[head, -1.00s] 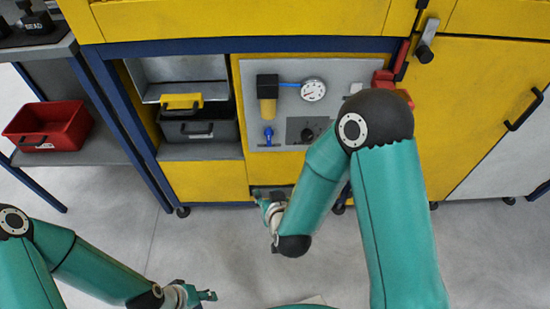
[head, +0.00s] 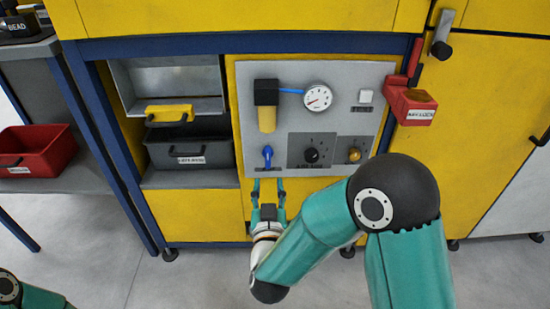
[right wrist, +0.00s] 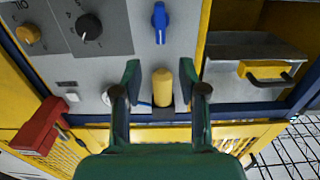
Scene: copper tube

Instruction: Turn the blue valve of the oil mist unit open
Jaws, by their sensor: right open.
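The blue valve (head: 267,153) sits on the lower left of the grey panel (head: 345,82), below the black and yellow oil mist unit (head: 267,108). Its lever stands about upright in the head view. My right gripper (head: 268,184) is open and empty, its fingers pointing up at the panel's lower edge just below the valve. In the right wrist view the blue valve (right wrist: 160,22) lies beyond the open fingertips (right wrist: 160,72), apart from them, with the yellow bowl (right wrist: 163,88) between the fingers. My left gripper is out of the head view.
A black knob (head: 312,155) and a brass knob (head: 354,154) sit right of the valve. A gauge (head: 318,97) is above. A red key-lock box (head: 412,105) juts out at the panel's right. An open bay with a dark bin (head: 190,152) is on the left.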

